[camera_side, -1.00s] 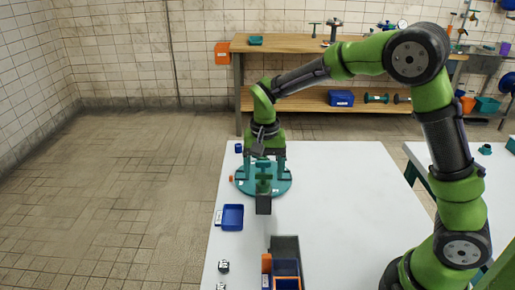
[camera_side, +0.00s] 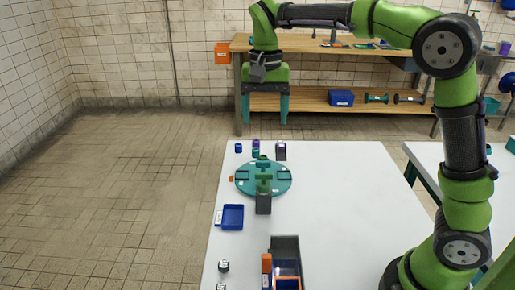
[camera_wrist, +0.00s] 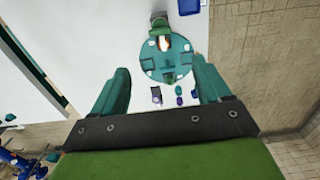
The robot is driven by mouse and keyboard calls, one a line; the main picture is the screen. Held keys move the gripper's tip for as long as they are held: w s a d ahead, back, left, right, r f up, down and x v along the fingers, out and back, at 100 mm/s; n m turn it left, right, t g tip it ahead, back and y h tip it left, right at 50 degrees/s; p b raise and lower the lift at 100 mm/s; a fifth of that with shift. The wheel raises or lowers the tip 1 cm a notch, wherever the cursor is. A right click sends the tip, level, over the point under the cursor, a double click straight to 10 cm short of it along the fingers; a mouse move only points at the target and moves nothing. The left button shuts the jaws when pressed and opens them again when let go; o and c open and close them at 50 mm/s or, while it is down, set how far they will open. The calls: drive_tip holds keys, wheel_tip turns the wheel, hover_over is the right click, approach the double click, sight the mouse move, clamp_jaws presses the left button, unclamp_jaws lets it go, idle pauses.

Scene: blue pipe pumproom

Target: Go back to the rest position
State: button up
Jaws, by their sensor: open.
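My gripper (camera_side: 265,105) is raised well above the far end of the white table, its two teal fingers apart and pointing down with nothing between them. In the wrist view my gripper (camera_wrist: 160,92) is also open and empty. Below it on the table lies a round teal turntable (camera_side: 245,187) with dark slots and a grey and green piece at its near edge. The turntable also shows in the wrist view (camera_wrist: 150,64), beyond the fingertips and apart from them.
A blue tray (camera_side: 232,217) lies at the table's left edge. A grey bin (camera_side: 286,245) with orange and blue boxes stands at the near end. Small blue, purple and grey items (camera_side: 281,151) stand behind the turntable. A wooden bench (camera_side: 310,104) stands against the back wall.

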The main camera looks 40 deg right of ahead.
drive_tip(key=shift+r, duration=0.55)
drive_tip(key=s+f+n+t+y, duration=0.1)
drive_tip(key=s+f+n+t, duration=0.1)
drive_tip(key=s, duration=0.7)
drive_tip(key=s+f+n+t+y, duration=0.1)
drive_tip(key=s+t, duration=0.4)
drive_tip(key=s, duration=0.5)
drive_tip(key=shift+d+f+n, duration=0.3)
drive_tip(key=shift+f+n, duration=0.25)
drive_tip(key=shift+n, duration=0.45)
drive_tip(key=shift+s, duration=0.1)
drive_tip(key=shift+c, duration=0.4)
